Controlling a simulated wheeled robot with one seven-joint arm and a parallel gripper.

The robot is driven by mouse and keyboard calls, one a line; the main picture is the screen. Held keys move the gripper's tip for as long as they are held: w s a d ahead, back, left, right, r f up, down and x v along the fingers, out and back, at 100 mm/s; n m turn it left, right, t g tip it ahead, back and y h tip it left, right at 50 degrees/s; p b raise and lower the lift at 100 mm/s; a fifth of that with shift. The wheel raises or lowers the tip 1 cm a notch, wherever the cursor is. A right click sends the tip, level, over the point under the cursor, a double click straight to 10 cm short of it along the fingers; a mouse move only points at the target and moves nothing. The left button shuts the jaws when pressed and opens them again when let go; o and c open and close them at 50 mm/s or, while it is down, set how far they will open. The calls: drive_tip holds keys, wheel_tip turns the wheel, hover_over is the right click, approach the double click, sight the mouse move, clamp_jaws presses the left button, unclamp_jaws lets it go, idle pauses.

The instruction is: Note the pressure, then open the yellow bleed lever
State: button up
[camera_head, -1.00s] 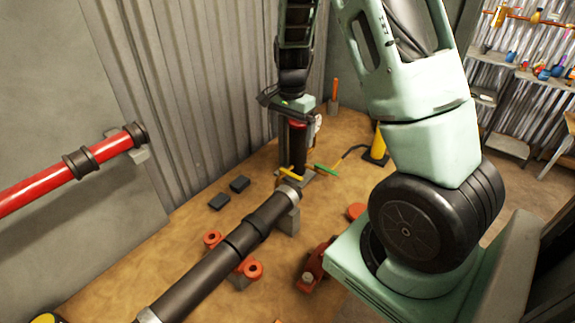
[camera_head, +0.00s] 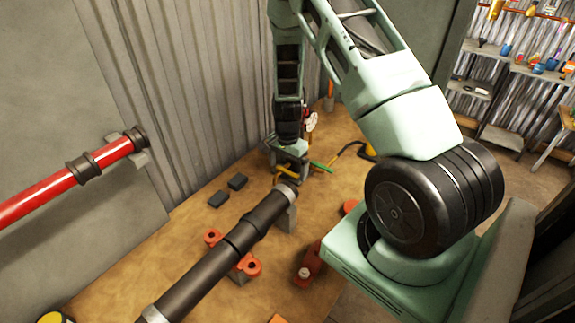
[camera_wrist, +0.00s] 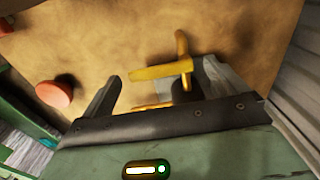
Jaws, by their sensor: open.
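The yellow bleed lever (camera_wrist: 160,71) shows in the wrist view just beyond and between my fingertips, with a second yellow bar (camera_wrist: 153,106) nearer the palm. My gripper (camera_wrist: 160,88) is open, with one finger on each side and nothing clamped. In the head view my gripper (camera_head: 290,172) hangs low over the riser's valve and hides most of it; a bit of yellow shows beneath. A round pale gauge with red (camera_head: 311,121) shows behind my wrist; its reading is too small to tell. A green lever (camera_head: 321,167) sticks out to the right.
A dark pipe (camera_head: 225,255) lies in front, with orange-red clamps (camera_head: 248,264) beside it. A red pipe (camera_head: 65,184) runs along the left wall. Two dark blocks (camera_head: 218,199) lie on the floor. A corrugated wall (camera_head: 185,110) stands close behind. Shelves (camera_head: 500,95) are far right.

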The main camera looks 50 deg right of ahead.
drive_tip(key=c, duration=1.4)
drive_tip(key=shift+w+d+f+n+b, duration=0.1)
drive_tip(key=shift+d+f+n+b, duration=0.2)
drive_tip(key=shift+n+b, duration=0.6)
drive_tip(key=n, duration=0.2)
drive_tip(key=n+b, duration=0.1)
drive_tip(key=shift+w+d+r, duration=0.15)
drive_tip(key=shift+d+r, duration=0.1)
drive_tip(key=shift+d, duration=0.1)
drive_tip(key=o, duration=1.4)
drive_tip(key=shift+r, duration=0.1)
